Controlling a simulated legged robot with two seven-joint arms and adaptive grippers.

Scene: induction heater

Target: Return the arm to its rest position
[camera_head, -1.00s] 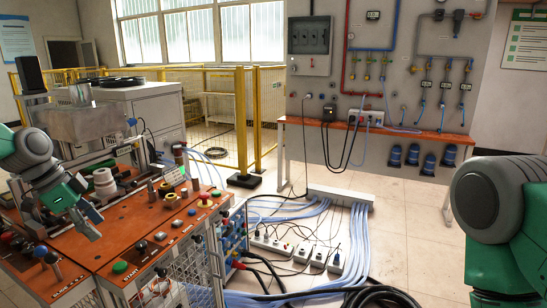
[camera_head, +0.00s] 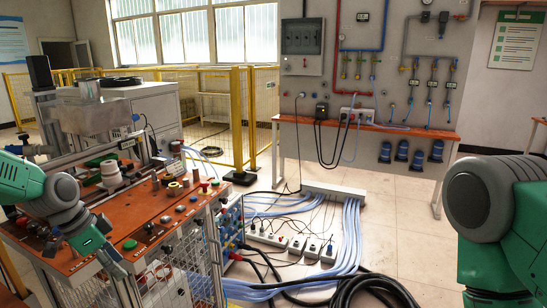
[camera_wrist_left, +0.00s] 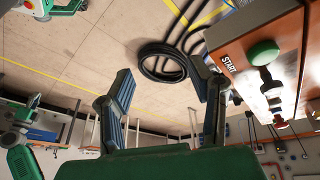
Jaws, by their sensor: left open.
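My left gripper (camera_head: 112,262) hangs at the front edge of the orange-topped workbench (camera_head: 120,220) in the head view. It is empty, and in the left wrist view its two fingers (camera_wrist_left: 160,105) stand well apart with only floor between them. The green START button (camera_wrist_left: 263,53) is to the right of the fingers in the wrist view, apart from them. The same green button (camera_head: 130,244) shows on the bench top, right of the gripper in the head view. My right arm (camera_head: 490,215) shows at the right edge; its gripper is outside the view.
White spools (camera_head: 111,174) and a clear container (camera_head: 90,115) stand at the bench's back. Power strips (camera_head: 290,243), blue cables and a black cable coil (camera_head: 370,292) lie on the floor. A yellow fence (camera_head: 237,120) and a wall panel table (camera_head: 370,126) stand behind. Floor at right centre is clear.

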